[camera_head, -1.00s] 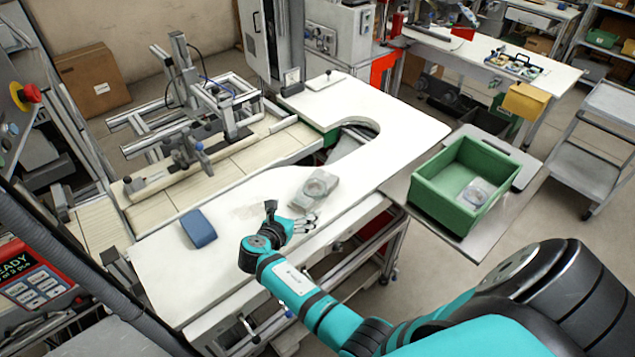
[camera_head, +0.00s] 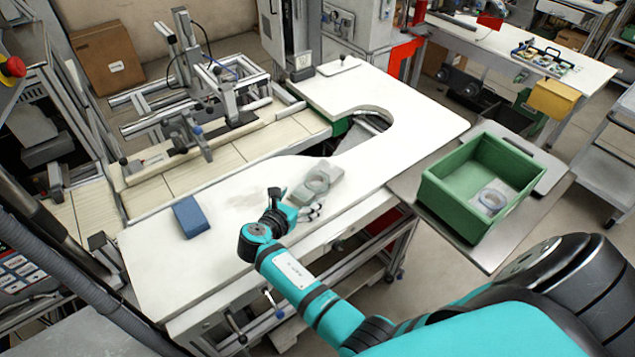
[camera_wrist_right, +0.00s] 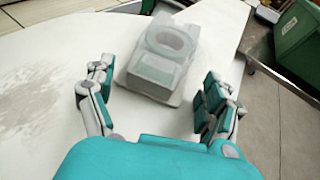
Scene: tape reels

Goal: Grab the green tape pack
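A pale grey-green tape pack (camera_head: 317,181) with a round reel shape on top lies on the white table. In the right wrist view the tape pack (camera_wrist_right: 160,62) is straight ahead, its near end at the opening between the fingers. My right gripper (camera_head: 298,208) is just in front of the pack. In the wrist view the right gripper (camera_wrist_right: 158,88) is open, with fingers spread either side and a gap to the pack. My left gripper is not in view.
A blue block (camera_head: 194,217) lies on the white table (camera_head: 180,275) left of my right gripper. A green bin (camera_head: 450,205) holding a similar clear-grey pack (camera_head: 491,200) stands to the right. A metal fixture (camera_head: 215,100) stands behind. The table between is mostly clear.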

